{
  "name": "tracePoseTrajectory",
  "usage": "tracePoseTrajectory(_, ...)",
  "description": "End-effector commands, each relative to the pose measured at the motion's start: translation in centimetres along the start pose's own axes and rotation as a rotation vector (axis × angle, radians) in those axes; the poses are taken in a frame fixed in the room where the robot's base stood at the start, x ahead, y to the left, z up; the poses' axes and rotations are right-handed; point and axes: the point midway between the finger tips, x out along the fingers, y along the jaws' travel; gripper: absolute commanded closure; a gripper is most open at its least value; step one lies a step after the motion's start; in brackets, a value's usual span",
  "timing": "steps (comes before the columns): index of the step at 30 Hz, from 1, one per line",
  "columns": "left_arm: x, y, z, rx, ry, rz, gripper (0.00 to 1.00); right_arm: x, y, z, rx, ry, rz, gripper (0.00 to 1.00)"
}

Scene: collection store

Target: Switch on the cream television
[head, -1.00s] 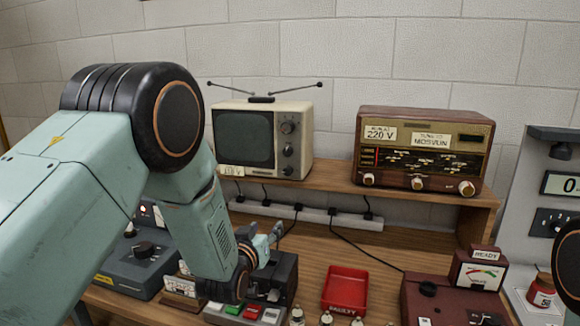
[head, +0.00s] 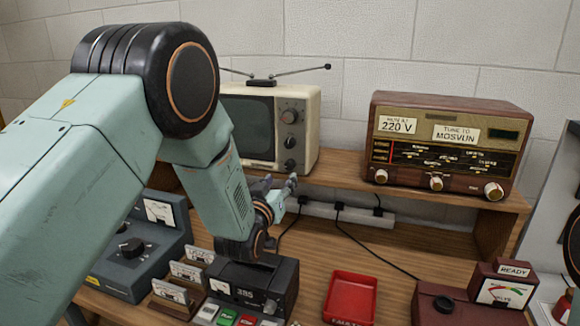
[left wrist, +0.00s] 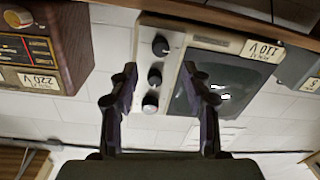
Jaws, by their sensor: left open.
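The cream television (head: 304,130) stands on the wooden shelf, its left side hidden behind my left arm. My left gripper (head: 284,187) is in front of and just below the lowest knob (head: 289,165). In the left wrist view the television (left wrist: 176,42) appears upside down, with a 110 V label, and its knobs (left wrist: 154,75) show between the spread fingers of my left gripper (left wrist: 159,72). The gripper is open and empty. My right gripper is not in view.
A brown radio (head: 447,150) with a 220 V label stands right of the television. Below are a red tray (head: 350,298), a dark 385 box (head: 255,285), a grey dial unit (head: 135,250) and a maroon meter box (head: 470,305).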

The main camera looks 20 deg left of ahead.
Motion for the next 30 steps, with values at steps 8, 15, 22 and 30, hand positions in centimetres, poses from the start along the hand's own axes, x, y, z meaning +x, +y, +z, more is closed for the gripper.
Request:
tracePoseTrajectory(8,0.7,-0.1,0.0,-0.001,0.0,0.0,0.52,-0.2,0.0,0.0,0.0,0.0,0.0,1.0)
tracePoseTrajectory(15,3.7,-0.1,-0.1,-0.001,0.002,0.0,0.52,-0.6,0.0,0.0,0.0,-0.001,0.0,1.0)
tracePoseTrajectory(22,6.2,-0.1,0.0,0.0,0.001,0.0,0.52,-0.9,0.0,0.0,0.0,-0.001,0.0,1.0)
tracePoseTrajectory(30,7.4,-0.1,0.0,0.0,0.0,0.0,0.52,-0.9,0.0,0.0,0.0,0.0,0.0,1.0)
